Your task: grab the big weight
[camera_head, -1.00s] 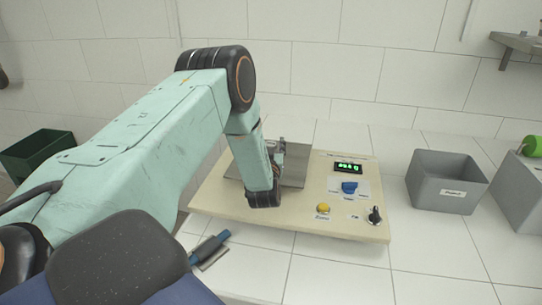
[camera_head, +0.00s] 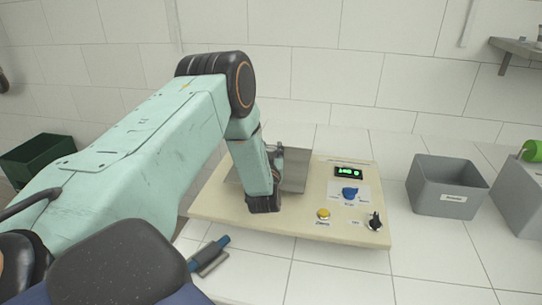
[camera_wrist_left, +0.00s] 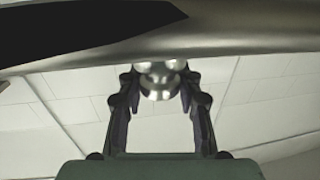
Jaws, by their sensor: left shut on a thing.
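A shiny metal weight (camera_wrist_left: 160,84) with a rounded top shows in the left wrist view, between the two dark fingers of my left gripper (camera_wrist_left: 160,76). The fingers are shut on it. In the head view my left gripper (camera_head: 278,152) is at the metal plate (camera_head: 295,170) of the scale-like panel, and my forearm hides most of it. The weight cannot be made out clearly there. Whether it touches the plate cannot be told. My right gripper is not in view.
The beige panel (camera_head: 290,222) carries a lit green display (camera_head: 348,172), a blue knob (camera_head: 350,193), a yellow button (camera_head: 323,214) and a black knob (camera_head: 375,221). A grey bin (camera_head: 445,190) stands right. A blue-handled tool (camera_head: 209,256) lies front left. A green crate (camera_head: 38,158) is far left.

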